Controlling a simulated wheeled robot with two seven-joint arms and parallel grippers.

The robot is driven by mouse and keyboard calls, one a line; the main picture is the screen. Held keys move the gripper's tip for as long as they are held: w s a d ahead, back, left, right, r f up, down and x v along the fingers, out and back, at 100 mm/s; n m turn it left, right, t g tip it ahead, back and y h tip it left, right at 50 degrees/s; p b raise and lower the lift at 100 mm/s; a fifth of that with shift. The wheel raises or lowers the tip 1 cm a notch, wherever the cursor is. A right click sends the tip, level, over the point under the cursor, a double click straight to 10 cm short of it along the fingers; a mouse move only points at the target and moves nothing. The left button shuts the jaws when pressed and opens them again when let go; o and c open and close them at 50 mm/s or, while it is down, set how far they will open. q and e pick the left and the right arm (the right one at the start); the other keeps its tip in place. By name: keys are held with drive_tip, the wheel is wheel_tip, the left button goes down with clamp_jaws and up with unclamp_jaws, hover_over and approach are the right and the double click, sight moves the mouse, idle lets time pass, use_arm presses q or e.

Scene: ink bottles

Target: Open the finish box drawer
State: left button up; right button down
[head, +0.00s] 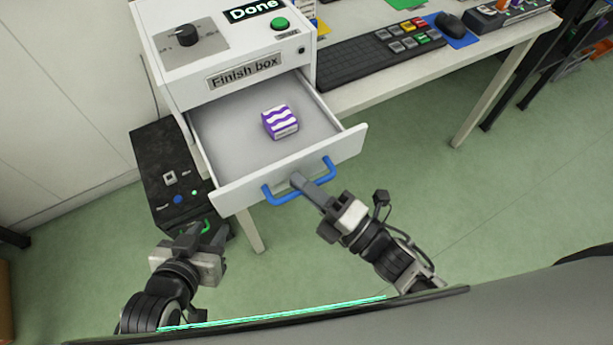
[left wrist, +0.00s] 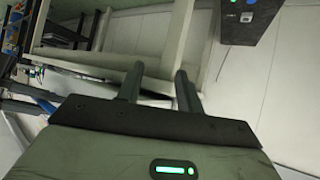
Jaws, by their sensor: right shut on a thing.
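The white finish box (head: 236,45) stands at the upper left of the table in the head view, with a "Finish box" label. Its drawer (head: 225,135) is pulled well out toward me. A purple and white box (head: 280,122) lies inside the drawer. The blue handle (head: 282,198) is on the drawer front. My right gripper (head: 298,182) is at the middle of the handle and shut on it. My left gripper (head: 205,232) is left of and below the drawer, apart from it, with its two fingers spread. In the left wrist view its fingers (left wrist: 157,88) are apart with nothing between them.
A black box (head: 165,165) with buttons stands left of the drawer. A keyboard (head: 365,58), a mouse (head: 450,24) and a green button (head: 280,24) are farther back. The green floor (head: 400,165) is clear to the right of the drawer.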

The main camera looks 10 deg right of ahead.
drive_tip(key=c, duration=1.8)
unclamp_jaws()
drive_tip(key=b+v, duration=0.2)
drive_tip(key=v, duration=1.4)
drive_tip(key=shift+d+b, duration=0.1)
drive_tip(key=shift+b, duration=0.2)
drive_tip(key=shift+w, duration=0.1)
